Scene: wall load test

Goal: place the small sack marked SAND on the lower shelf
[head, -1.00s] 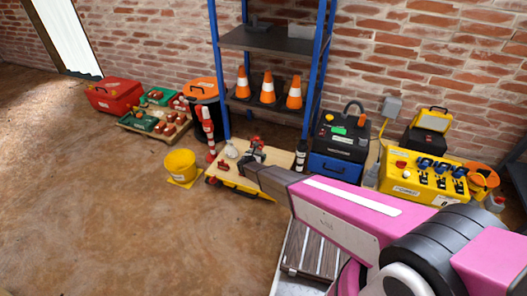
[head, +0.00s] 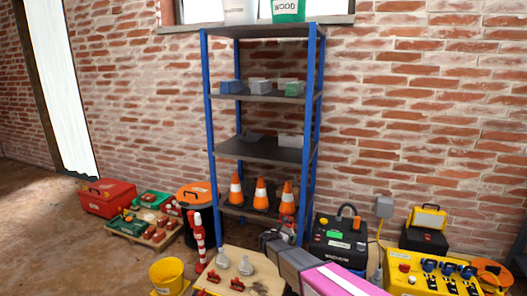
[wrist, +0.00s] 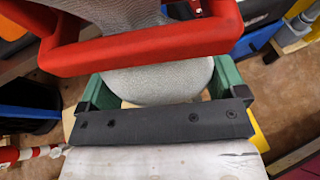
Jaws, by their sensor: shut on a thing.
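My gripper (head: 286,228) is at lower centre in the head view, in front of the rack's lower right side and above a low cart. In the wrist view a grey cloth sack (wrist: 155,82) sits within the red, green and black jaw parts; my gripper is shut on it. No SAND marking is readable, and the red part hides much of the sack. The blue-posted rack has a dark shelf (head: 262,152) bearing grey items and a lower level (head: 232,209) with orange cones.
The cart's pale wooden top (head: 262,284) holds red clamp-like things (head: 237,285). Orange cones (head: 261,194) fill much of the rack's lowest visible level. A red-and-white post (head: 197,235) stands left, and a black box (head: 340,240) right. The shelf above the cones has bare space.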

